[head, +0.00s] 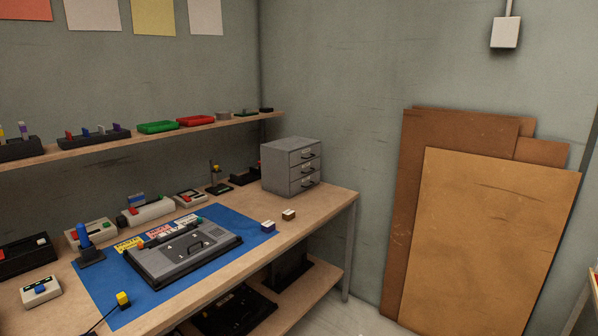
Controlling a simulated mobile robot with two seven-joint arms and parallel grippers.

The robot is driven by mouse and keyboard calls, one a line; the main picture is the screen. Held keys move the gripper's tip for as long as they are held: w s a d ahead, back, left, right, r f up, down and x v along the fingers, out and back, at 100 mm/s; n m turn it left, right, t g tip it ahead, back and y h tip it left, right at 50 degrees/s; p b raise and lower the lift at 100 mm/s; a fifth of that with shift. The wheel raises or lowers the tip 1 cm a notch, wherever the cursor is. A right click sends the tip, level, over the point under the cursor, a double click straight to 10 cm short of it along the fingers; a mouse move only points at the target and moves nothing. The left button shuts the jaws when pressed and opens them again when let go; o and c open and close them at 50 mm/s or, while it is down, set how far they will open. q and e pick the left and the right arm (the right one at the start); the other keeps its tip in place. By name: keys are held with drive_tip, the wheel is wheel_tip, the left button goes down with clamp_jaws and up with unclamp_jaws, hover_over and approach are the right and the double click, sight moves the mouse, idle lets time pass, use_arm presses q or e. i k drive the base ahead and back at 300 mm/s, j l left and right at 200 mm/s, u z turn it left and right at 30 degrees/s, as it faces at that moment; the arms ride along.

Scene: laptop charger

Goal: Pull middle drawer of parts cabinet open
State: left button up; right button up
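The parts cabinet (281,166) is a grey box at the far right end of the workbench, against the back wall. Its front faces right and has three stacked drawers with dark handles. The middle drawer (298,173) looks shut, level with the drawers above and below it. Neither of my grippers shows in the head view.
The workbench (318,208) holds a blue mat (226,217) with a grey laptop-like device (180,258) on it. Two small blocks (288,214) lie in front of the cabinet. A shelf (170,136) runs above. Brown boards (490,240) lean on the right wall. Floor shows between bench and boards.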

sight(300, 171)
drive_tip(key=i+l+u, duration=0.15)
drive_tip(key=u, duration=0.3)
drive_tip(key=i+l+u, duration=0.2)
drive_tip(key=u, duration=0.25)
drive_tip(key=i+l+u, duration=0.15)
drive_tip(key=l+u, duration=0.1)
drive_tip(key=l, duration=0.3)
drive_tip(key=i+l+u, duration=0.15)
drive_tip(key=l, duration=0.15)
drive_tip(key=i+l, duration=0.1)
drive_tip(key=l, duration=0.3)
drive_tip(key=i+l+u, duration=0.1)
drive_tip(key=l, duration=0.35)
drive_tip(key=i+l, duration=0.15)
drive_tip(key=l, duration=0.25)
drive_tip(key=i+l+u, duration=0.1)
drive_tip(key=l, duration=0.3)
